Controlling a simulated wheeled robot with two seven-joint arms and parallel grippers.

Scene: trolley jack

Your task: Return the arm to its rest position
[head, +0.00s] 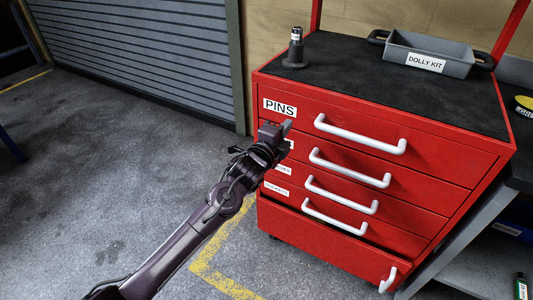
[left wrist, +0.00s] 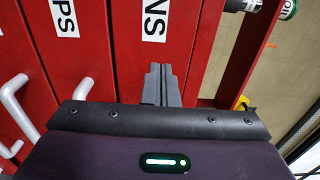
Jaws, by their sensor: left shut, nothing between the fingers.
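My left arm reaches in from the lower left in the head view. Its left gripper (head: 287,126) is in front of the red tool cabinet (head: 420,155), near the left end of the drawer labelled PINS (head: 280,107). In the left wrist view the gripper's fingers (left wrist: 162,84) are together with nothing between them, and the red drawer fronts and the PINS label (left wrist: 155,20) lie beyond. Whether the fingertips touch the cabinet is hard to tell. The lowest drawer (head: 330,240) stands slightly open; the upper ones look shut. My right gripper is not in view.
On the cabinet's black top stand a grey tray labelled DOLLY KIT (head: 428,55) and a dark holder with a small cylinder (head: 295,48). White handles (head: 360,135) stick out from the drawers. A grey shelf unit (head: 470,265) is at the right.

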